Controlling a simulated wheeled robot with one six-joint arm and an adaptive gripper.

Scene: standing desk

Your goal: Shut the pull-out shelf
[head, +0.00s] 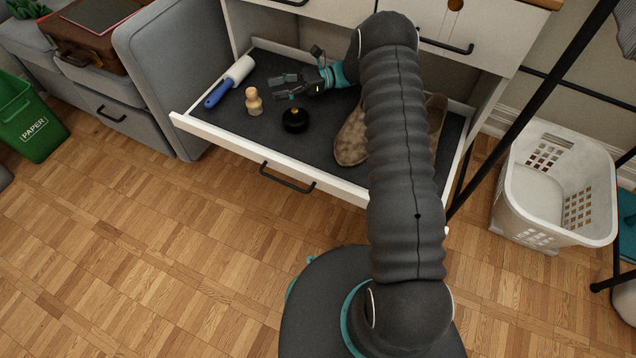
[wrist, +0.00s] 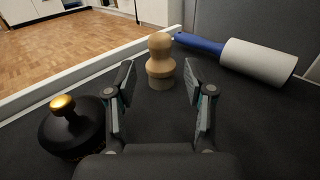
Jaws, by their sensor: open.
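The pull-out shelf (head: 222,129) is pulled out from the white desk unit in the head view. It has a dark lining, a white front edge and a black bar handle (head: 287,178) on its front. My gripper (head: 284,87) is open and empty, low over the shelf's lining, behind the front edge and apart from the handle. In the wrist view my gripper (wrist: 158,98) has its two fingers spread, with a wooden peg-shaped piece (wrist: 160,66) beyond the fingertips. My arm hides part of the shelf's right side.
On the shelf are a lint roller (head: 230,82), the wooden piece (head: 254,101), a black round item with a gold knob (head: 295,120) and brown shoes (head: 351,138). A white laundry basket (head: 555,185) stands right. A green paper bin (head: 30,120) stands left. The floor in front is clear.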

